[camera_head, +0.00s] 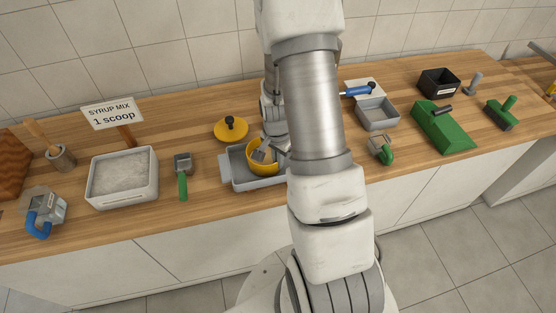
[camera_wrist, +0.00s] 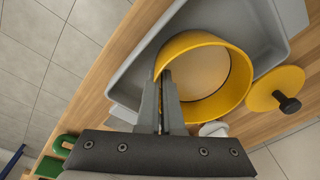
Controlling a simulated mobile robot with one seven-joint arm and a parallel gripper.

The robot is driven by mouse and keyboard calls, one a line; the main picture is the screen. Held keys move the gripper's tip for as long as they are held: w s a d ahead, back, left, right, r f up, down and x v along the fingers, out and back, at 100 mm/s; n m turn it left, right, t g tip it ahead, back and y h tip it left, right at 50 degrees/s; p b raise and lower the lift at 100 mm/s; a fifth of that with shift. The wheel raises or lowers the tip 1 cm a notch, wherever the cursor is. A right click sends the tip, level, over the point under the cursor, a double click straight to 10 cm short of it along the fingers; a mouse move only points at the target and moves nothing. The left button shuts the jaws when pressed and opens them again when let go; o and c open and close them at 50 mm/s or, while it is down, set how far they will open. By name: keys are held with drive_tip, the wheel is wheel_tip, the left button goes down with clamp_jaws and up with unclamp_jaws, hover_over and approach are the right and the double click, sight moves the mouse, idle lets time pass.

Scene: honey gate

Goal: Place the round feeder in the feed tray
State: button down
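The yellow round feeder (camera_head: 258,170) sits inside the grey feed tray (camera_head: 237,170) in the middle of the counter, partly behind my arm in the head view. In the wrist view the feeder (camera_wrist: 233,84) is an open ring-shaped cup with a pale inside, within the tray's grey walls (camera_wrist: 131,82). My gripper (camera_wrist: 161,78) has its two fingers close together at the feeder's near wall, with the wall between the tips. Whether the feeder rests fully on the tray floor is hard to tell. In the head view my gripper (camera_head: 264,152) is at the feeder's rim.
A yellow lid with a black knob (camera_head: 231,129) lies behind the tray. A green-handled scoop (camera_head: 183,170) and a white bin (camera_head: 122,185) stand left.

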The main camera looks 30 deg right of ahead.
drive_tip(key=shift+f, duration=0.15)
drive_tip(key=shift+f, duration=0.2)
drive_tip(key=c, duration=1.1)
unclamp_jaws()
drive_tip(key=shift+r, duration=0.1)
